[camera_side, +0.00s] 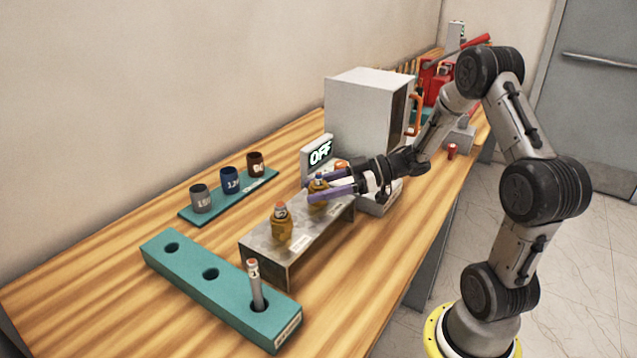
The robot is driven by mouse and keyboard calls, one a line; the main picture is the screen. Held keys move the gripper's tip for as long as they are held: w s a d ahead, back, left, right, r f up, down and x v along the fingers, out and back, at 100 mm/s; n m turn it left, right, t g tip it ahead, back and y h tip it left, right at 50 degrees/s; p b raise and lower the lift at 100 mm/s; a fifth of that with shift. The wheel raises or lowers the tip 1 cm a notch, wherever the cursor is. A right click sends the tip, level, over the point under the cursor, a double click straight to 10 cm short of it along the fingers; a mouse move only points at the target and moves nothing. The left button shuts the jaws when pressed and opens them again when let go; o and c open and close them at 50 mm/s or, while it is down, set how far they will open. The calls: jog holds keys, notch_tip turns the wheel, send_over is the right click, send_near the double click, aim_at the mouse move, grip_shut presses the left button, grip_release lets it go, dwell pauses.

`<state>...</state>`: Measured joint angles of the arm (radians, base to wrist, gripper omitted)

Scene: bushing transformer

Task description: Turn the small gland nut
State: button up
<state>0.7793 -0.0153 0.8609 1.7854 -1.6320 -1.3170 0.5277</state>
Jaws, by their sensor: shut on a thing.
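A grey metal bracket (258,246) stands on the bench and carries brass glands. The near brass gland (281,226) stands upright on its front part and is free of my gripper. The far brass gland nut (318,185) looks smaller and stands farther back on the bracket. My gripper (314,189) reaches in from the right, its two purple fingers shut on the far gland nut, one on each side. The fingers hide part of this nut. The labels on the bracket are too small to read.
A teal block (190,276) with holes holds an upright grey pin (256,285) at the front. Several numbered sockets stand on a teal tray (238,200) at the left. A display (318,154) reading OFF and a grey cabinet (362,110) stand behind the bracket.

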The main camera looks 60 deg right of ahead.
jog(key=shift+n+g+y, duration=1)
jog(key=shift+n, duration=0.1)
jog(key=o, duration=1.5)
jog(key=shift+o, duration=0.2)
jog(key=shift+d, duration=0.1)
jog(key=shift+v, duration=2.95)
